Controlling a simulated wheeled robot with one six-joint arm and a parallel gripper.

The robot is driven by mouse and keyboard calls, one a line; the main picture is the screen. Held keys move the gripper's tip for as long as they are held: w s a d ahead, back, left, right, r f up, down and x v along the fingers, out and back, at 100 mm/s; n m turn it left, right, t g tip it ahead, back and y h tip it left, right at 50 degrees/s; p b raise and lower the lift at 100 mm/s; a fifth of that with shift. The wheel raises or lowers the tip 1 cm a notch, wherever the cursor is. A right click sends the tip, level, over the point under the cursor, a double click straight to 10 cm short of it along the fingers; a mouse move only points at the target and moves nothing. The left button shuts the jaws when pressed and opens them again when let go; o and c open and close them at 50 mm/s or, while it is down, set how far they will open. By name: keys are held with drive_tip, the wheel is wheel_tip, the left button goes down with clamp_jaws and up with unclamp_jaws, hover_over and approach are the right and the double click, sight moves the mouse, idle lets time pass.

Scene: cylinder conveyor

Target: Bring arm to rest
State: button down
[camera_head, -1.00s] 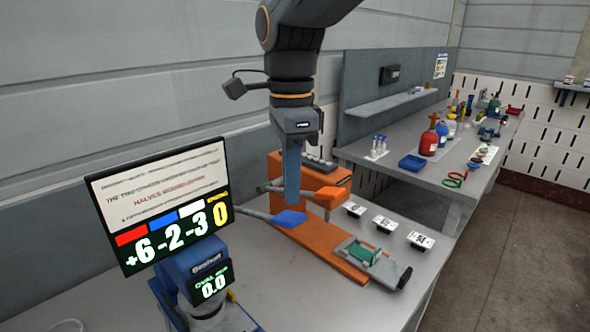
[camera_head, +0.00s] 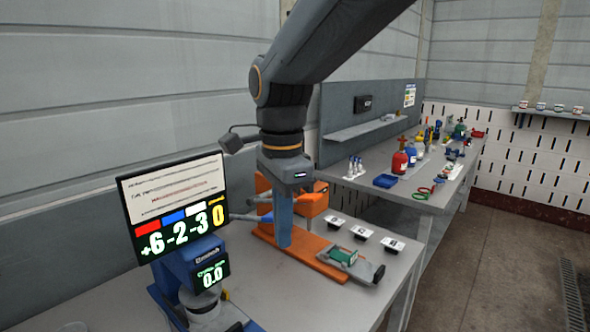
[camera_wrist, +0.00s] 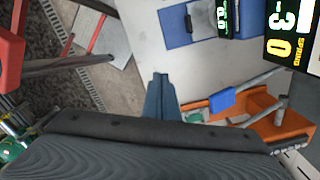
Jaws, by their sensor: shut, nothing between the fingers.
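My gripper (camera_head: 284,240) points down over the orange conveyor unit on the near bench, with its blue-grey fingers together and nothing between them. In the wrist view the closed fingers (camera_wrist: 158,88) stand out against the pale bench top. In the head view my arm reaches in from the top and hides part of the orange machine (camera_head: 315,199). Whether the fingertips touch the orange base (camera_head: 325,268) cannot be told.
A score display (camera_head: 178,205) stands at the left on a blue device (camera_head: 185,270). Small black-and-white blocks (camera_head: 361,234) sit right of the conveyor. A green-topped fixture (camera_head: 345,257) lies at the base's front end.

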drive_tip(key=s+d+f+n+b, duration=0.1)
drive_tip(key=d+f+n+b, duration=0.2)
drive_tip(key=d+f+n, duration=0.3)
drive_tip(key=s+d+f+n+t+b, duration=0.1)
drive_tip(key=d+f+n, duration=0.5)
drive_tip(key=d+f, duration=0.9)
drive_tip(key=shift+s+d+f+n+b, duration=0.4)
drive_tip(key=shift+s+f+b, duration=0.3)
drive_tip(key=shift+f+b, duration=0.2)
